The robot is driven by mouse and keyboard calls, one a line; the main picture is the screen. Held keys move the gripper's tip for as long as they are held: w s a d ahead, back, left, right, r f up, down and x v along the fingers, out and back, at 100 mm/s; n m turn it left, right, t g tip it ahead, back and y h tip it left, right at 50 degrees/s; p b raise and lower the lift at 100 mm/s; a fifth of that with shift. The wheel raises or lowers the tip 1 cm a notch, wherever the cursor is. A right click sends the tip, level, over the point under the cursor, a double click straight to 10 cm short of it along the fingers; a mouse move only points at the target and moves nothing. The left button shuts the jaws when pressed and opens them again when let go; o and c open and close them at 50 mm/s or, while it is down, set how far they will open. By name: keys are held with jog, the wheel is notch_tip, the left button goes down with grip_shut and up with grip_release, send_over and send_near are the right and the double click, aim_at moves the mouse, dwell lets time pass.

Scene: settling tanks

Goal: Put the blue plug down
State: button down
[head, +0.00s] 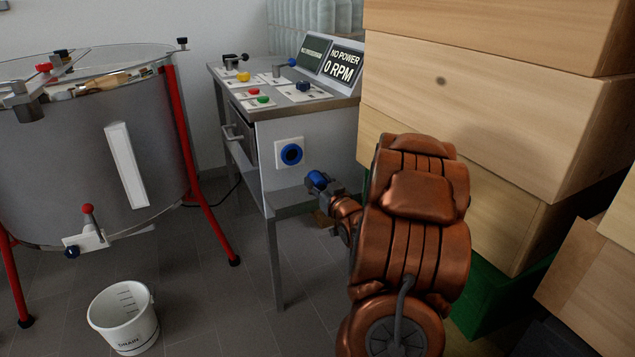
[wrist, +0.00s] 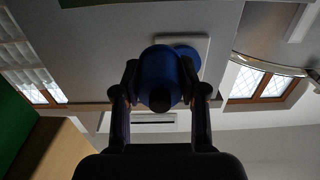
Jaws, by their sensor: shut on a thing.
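The blue plug (head: 317,179) is in my gripper (head: 322,186), just right of and a little below the blue round socket (head: 291,154) on the control bench's side. In the wrist view the blue plug (wrist: 157,70) sits between the two dark fingers of my gripper (wrist: 160,84), which are shut on it. The socket's white plate and blue ring (wrist: 190,53) show partly behind the plug there. The plug is apart from the socket in the head view. My arm hides part of the floor and bench on the right.
The control bench (head: 290,103) has knobs, buttons and a display reading 0 RPM. A steel tank (head: 80,150) on red legs stands left, with a white bucket (head: 124,318) before it. Stacked wooden boxes (head: 500,110) crowd the right. Grey floor between tank and bench is clear.

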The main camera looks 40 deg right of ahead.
aim_at(317, 173)
jog(key=shift+w+d+f+b, duration=0.15)
jog(key=shift+w+d+b, duration=0.15)
jog(key=shift+w+d, duration=0.85)
jog(key=shift+w+d+f+b, duration=0.15)
jog(key=shift+w+d+b, duration=0.15)
jog(key=shift+w+d, duration=0.75)
jog(key=shift+w+a+f+b, duration=0.15)
jog(key=shift+f+b, duration=0.65)
jog(key=shift+f, duration=0.9)
jog(key=shift+f, duration=0.65)
jog(key=c, duration=0.6)
grip_release()
jog(key=shift+c, duration=0.2)
